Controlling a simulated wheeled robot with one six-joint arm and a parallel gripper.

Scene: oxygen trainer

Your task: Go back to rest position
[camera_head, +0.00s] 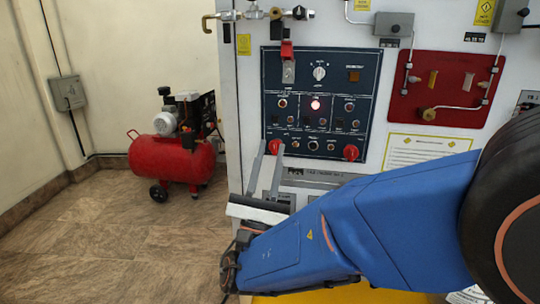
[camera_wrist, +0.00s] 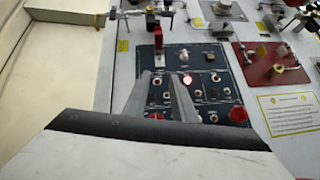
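My gripper (camera_head: 265,172) is in front of the lower left of the dark blue control panel (camera_head: 345,75). Its two long grey fingers are apart, with nothing seen between them. In the wrist view, my gripper (camera_wrist: 160,85) points at the same panel (camera_wrist: 225,62), with a gap between its fingers. A red knob (camera_head: 276,147) shows close beside the fingertips in the head view; I cannot tell whether they touch. A lit red lamp (camera_head: 315,104) is on the panel. It also shows in the wrist view (camera_wrist: 187,92).
A red switch lever (camera_head: 287,50) stands above the panel's left part. Another red knob (camera_head: 351,152) is at its lower right. A red plate with fittings (camera_head: 440,88) is to the right. A red compressor (camera_head: 172,160) stands on the floor at left, with free floor before it.

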